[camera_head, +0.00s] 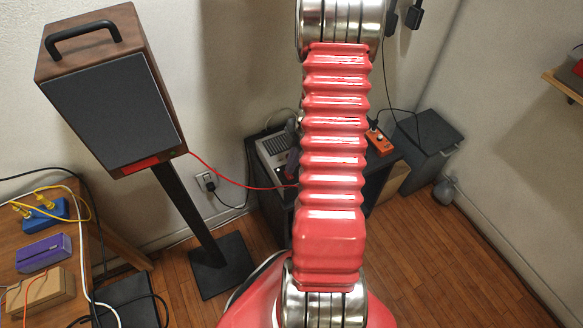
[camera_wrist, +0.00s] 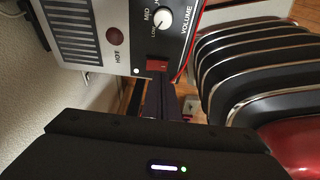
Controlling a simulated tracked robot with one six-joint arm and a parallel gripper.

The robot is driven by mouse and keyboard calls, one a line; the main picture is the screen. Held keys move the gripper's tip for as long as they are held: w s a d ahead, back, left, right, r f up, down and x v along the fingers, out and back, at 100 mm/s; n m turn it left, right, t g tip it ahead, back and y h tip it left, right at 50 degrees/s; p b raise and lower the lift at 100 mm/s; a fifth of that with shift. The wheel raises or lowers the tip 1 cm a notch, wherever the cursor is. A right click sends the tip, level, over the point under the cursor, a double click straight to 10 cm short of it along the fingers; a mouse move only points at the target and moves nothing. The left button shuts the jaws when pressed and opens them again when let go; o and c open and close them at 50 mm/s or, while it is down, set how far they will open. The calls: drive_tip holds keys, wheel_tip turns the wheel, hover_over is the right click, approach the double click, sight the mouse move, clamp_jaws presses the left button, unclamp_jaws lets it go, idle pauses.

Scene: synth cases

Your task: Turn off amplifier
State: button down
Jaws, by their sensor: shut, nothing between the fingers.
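The amplifier (camera_wrist: 98,25) fills the top of the wrist view. Its front panel shows a white volume knob (camera_wrist: 160,19), a dark red round part marked HOT (camera_wrist: 114,36) and a small red switch (camera_wrist: 157,65) near the panel's edge. My gripper (camera_wrist: 158,86) is shut and empty, with its narrow fingertips right by the red switch; I cannot tell whether they touch it. In the head view a grey device (camera_head: 272,147), probably the amplifier, sits on a dark stand, partly behind my red arm. The fingertips are not clear there.
A wooden speaker (camera_head: 112,110) stands at left, with a red cable (camera_head: 225,178) running to the stand (camera_head: 262,197). An orange box (camera_head: 379,141) sits right of my arm. A cluttered wooden table (camera_head: 105,240) is at lower left. Floor at right (camera_head: 470,270) is clear.

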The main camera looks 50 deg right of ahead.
drive_tip(key=v, duration=1.1)
drive_tip(key=shift+s+a+r, duration=0.2)
drive_tip(key=shift+r, duration=0.15)
drive_tip(key=shift+w+d, duration=0.25)
drive_tip(key=shift+w, duration=0.45)
